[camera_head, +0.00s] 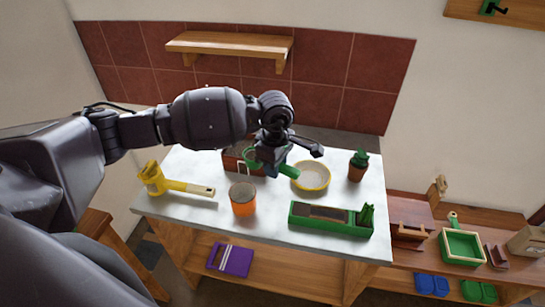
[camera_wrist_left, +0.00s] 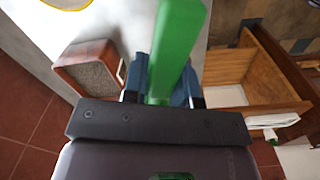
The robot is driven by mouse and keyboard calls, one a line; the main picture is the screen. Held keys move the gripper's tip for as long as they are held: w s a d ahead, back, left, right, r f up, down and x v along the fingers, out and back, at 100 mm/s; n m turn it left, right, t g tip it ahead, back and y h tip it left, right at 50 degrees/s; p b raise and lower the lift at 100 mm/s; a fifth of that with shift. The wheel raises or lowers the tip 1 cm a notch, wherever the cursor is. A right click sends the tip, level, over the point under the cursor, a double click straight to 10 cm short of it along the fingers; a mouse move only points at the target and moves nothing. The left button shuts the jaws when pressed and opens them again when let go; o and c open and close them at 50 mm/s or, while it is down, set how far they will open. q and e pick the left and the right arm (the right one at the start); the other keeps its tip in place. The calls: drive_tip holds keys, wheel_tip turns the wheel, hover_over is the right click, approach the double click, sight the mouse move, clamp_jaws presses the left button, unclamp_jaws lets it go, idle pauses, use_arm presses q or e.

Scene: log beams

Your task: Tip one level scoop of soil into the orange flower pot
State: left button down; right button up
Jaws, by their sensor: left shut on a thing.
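My left gripper (camera_head: 271,168) is shut on the green handle (camera_head: 290,170) of a scoop, whose green rounded end (camera_head: 251,158) shows at its left. The green handle also fills the top middle of the left wrist view (camera_wrist_left: 178,45). The scoop's contents cannot be made out. The orange flower pot (camera_head: 243,206) stands upright on the white table, in front and left of my gripper and apart from it. A reddish-brown box of soil (camera_head: 231,161) is behind the pot, partly hidden by my gripper; its grainy top shows in the left wrist view (camera_wrist_left: 92,76). My right gripper is out of view.
A yellow-rimmed bowl (camera_head: 312,187), a green trough (camera_head: 330,229) and a potted cactus (camera_head: 357,171) stand to the right. A wooden shelf (camera_head: 230,43) is on the wall. Bare tabletop lies around the pot.

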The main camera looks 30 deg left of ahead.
use_arm(q)
drive_tip(key=n, duration=0.1)
drive_tip(key=n+p, duration=0.1)
drive_tip(key=n, duration=0.1)
drive_tip(key=w+a+n, duration=0.1)
drive_tip(key=n, duration=0.1)
drive_tip(key=shift+w+f, duration=0.1)
drive_tip(key=shift+f, duration=0.1)
drive_tip(key=h, duration=0.1)
drive_tip(key=r+n+t+h, duration=0.1)
drive_tip(key=r+n+h, duration=0.1)
drive_tip(key=shift+w+a+r+t, duration=0.15)
drive_tip(key=shift+a+r+t, duration=0.1)
drive_tip(key=shift+t, duration=0.15)
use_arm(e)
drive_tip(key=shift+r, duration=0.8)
use_arm(q)
drive_tip(key=shift+a+r+h, duration=0.1)
drive_tip(key=shift+h, duration=0.4)
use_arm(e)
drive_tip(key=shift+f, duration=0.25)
use_arm(q)
drive_tip(key=shift+r+t+b, duration=0.25)
drive_tip(key=shift+t+b, duration=0.05)
drive_tip(key=shift+b, duration=0.1)
